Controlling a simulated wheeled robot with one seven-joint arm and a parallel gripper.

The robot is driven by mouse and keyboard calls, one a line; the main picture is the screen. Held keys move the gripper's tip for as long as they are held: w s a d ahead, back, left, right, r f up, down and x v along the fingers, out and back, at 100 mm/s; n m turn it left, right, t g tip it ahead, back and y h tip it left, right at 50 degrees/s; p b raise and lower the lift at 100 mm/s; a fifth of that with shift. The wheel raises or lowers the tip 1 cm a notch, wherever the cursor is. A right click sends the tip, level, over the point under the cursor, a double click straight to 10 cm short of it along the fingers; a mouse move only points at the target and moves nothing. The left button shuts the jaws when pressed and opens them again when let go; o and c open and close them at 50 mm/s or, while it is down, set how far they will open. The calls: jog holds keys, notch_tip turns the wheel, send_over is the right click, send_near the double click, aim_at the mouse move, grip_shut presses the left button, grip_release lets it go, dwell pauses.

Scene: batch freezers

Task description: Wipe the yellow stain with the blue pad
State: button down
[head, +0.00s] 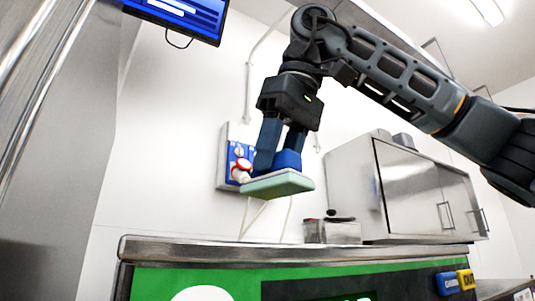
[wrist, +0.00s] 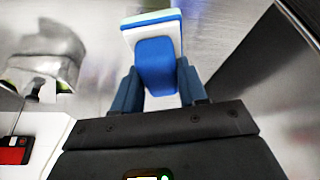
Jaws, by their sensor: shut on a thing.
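My gripper (head: 279,160) is shut on the blue handle of the pad (head: 278,188), with a finger on each side. In the head view the pad's underside looks pale green, with a white layer above it. The pad hangs nearly level, in the air above the steel counter (head: 200,252), with a clear gap below it. In the wrist view the blue handle (wrist: 156,66) sits between my two fingers (wrist: 158,88), and the pad's white and blue end sticks out beyond them. I see no yellow stain in either view; the counter's top surface is hidden in the head view.
A steel cabinet (head: 410,190) stands at the back right, with small dark-lidded containers (head: 332,230) beside it. A blue wall box with a red-and-white part (head: 242,168) is behind the pad. A monitor (head: 185,15) hangs upper left. Blue and yellow blocks (head: 456,283) show at lower right.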

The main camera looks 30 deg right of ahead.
aim_at(279, 193)
jog(key=shift+f, duration=2.55)
jog(key=shift+f+b, duration=0.45)
jog(key=shift+f, duration=0.55)
jog(key=shift+w+r+p, duration=0.15)
jog(key=shift+w+p, duration=0.4)
jog(key=shift+w, duration=0.5)
jog(key=shift+w+f, duration=0.2)
jog(key=shift+w, duration=2.5)
jog(key=shift+a+r, duration=0.1)
jog(key=shift+a, duration=0.7)
jog(key=shift+s+f+b, duration=0.2)
jog(key=shift+s+b, duration=0.15)
jog(key=shift+s, duration=1.65)
